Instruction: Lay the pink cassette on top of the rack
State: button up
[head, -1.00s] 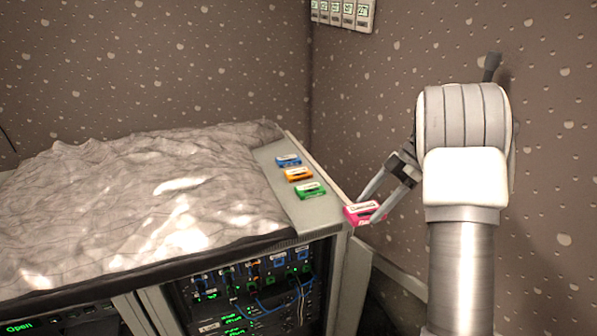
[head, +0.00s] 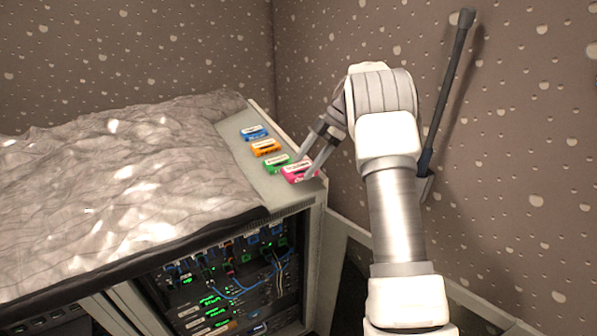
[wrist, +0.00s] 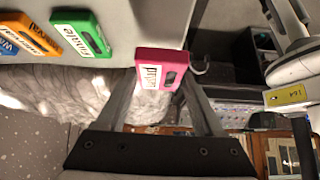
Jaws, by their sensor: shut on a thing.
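The pink cassette (head: 299,173) is between the fingers of my gripper (head: 308,172), at the front right corner of the rack's top (head: 290,195) in the head view. In the wrist view the pink cassette (wrist: 160,69) sits at the tips of both fingers of my gripper (wrist: 158,72), its label facing the camera. My gripper is shut on it. In the head view it appears over or at the grey top, just beside the green cassette; I cannot tell whether it touches the surface.
A green cassette (head: 275,164), an orange cassette (head: 265,147) and a blue cassette (head: 254,132) lie in a row on the rack's top. A crumpled grey cloth (head: 120,190) covers the surface to the left. The patterned wall (head: 510,150) is close on the right.

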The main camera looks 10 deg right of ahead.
aim_at(300, 184)
jog(key=shift+w+a+f, duration=0.6)
jog(key=shift+w+f, duration=0.1)
jog(key=shift+w, duration=0.1)
jog(key=shift+f, duration=1.9)
jog(key=shift+f, duration=0.1)
jog(key=o, duration=1.4)
